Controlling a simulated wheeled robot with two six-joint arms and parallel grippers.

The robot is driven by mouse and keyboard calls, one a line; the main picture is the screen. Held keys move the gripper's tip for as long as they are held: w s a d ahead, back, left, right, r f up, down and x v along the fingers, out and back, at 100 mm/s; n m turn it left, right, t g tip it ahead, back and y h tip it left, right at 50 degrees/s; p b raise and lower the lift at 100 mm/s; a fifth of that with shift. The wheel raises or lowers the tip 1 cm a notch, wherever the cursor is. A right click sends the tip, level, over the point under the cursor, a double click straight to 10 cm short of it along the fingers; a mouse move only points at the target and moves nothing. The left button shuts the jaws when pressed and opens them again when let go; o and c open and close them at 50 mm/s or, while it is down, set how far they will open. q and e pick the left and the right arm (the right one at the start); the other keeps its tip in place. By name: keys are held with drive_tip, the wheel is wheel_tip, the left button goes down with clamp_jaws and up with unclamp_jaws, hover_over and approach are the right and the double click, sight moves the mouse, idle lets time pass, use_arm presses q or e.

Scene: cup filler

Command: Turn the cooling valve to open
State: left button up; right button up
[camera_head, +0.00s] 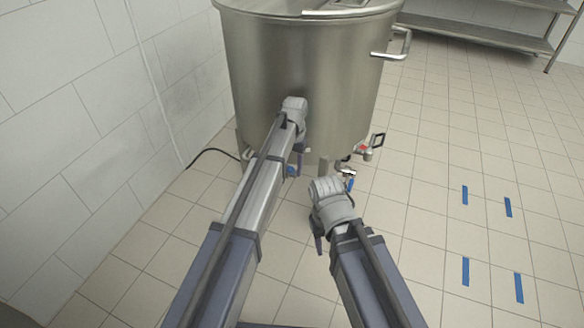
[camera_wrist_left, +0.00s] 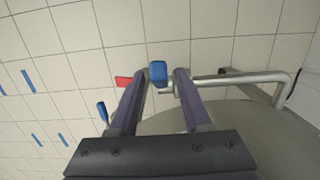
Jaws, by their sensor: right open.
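A large steel kettle (camera_head: 300,60) has valves low on its front. One blue valve handle (camera_head: 291,171) shows just below my left gripper (camera_head: 298,157). In the left wrist view, my left gripper (camera_wrist_left: 160,73) has its two fingers apart, with a blue handle (camera_wrist_left: 158,72) between the fingertips; contact cannot be told. A red valve handle (camera_head: 362,148) sits to the right, and another blue handle (camera_head: 350,184) hangs below it. No label shows which valve is for cooling. My right gripper (camera_head: 318,240) is open, lower and nearer, its fingers mostly hidden behind its wrist.
A bent pipe handle (camera_head: 392,46) sticks out on the kettle's right side. A white tiled wall (camera_head: 90,120) stands on the left. A black cable (camera_head: 212,151) lies by the kettle. The tiled floor to the right is clear, with blue tape marks (camera_head: 466,271). A steel shelf (camera_head: 480,32) stands behind.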

idle(0.3)
use_arm(q)
drive_tip(key=r+p, duration=0.7)
drive_tip(key=shift+w+d+r+p, duration=0.15)
drive_tip(key=shift+w+r+p, duration=0.2)
drive_tip(key=shift+r+p, duration=0.05)
